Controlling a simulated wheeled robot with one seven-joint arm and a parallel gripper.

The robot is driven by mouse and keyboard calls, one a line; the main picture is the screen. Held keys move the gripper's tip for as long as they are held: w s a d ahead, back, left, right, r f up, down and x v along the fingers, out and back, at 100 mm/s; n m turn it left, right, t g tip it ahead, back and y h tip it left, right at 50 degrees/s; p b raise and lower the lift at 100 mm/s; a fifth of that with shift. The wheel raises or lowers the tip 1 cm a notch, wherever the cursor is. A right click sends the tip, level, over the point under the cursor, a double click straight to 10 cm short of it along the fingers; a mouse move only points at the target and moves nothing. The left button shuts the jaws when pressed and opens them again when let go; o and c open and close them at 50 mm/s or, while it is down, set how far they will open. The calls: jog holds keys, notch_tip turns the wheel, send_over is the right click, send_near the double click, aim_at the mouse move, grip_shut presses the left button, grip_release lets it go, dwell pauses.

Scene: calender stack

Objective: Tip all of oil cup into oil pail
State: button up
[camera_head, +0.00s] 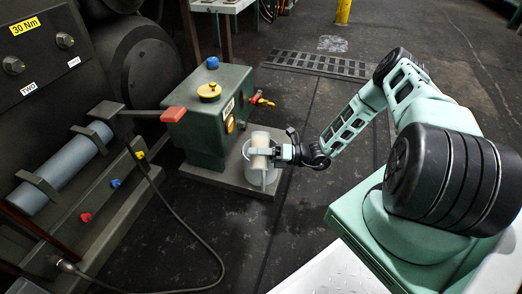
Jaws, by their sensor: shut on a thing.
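The oil cup looks like a small cream cylinder (260,161) in the head view, at the end of my arm. My gripper (262,152) reaches in from the right and is shut on it. The oil pail looks like the pale grey, see-through round vessel (262,181) standing on the plate beside the green box. The cup overlaps the pail's upper part in the picture. I cannot tell whether the cup is inside the pail or in front of it. The cup looks about upright. Its contents and any oil in the pail are too small to see.
A green box (208,130) with a yellow cap, a blue knob and a red lever pad (173,114) stands left of the pail on a grey base plate (204,174). A black cable (190,229) crosses the floor. Open dark floor (307,200) lies in front and right.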

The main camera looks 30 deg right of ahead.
jog(key=shift+f+m+b, duration=0.2)
jog(key=shift+m+b, duration=0.4)
jog(key=shift+m, duration=0.3)
jog(key=shift+f+m+b, duration=0.2)
jog(key=shift+m+b, duration=0.4)
jog(key=shift+m, duration=0.3)
dwell(0.6)
jog(key=shift+w+d+r+m+t+b, duration=0.4)
jog(key=shift+w+r+m, duration=0.15)
jog(key=shift+m, duration=0.35)
dwell(0.6)
jog(key=shift+w+d+r+m+p, duration=0.1)
jog(key=shift+r+m+p, duration=0.4)
jog(key=shift+m+p, duration=0.5)
dwell(0.5)
jog(key=shift+w+d+f+m+t+h, duration=0.1)
jog(key=shift+w+f+m+t+h, duration=0.1)
jog(key=shift+m, duration=0.3)
jog(key=shift+w+d+f+m+t+h, duration=0.1)
jog(key=shift+m+t+h, duration=0.1)
jog(key=shift+m, duration=0.3)
dwell(0.4)
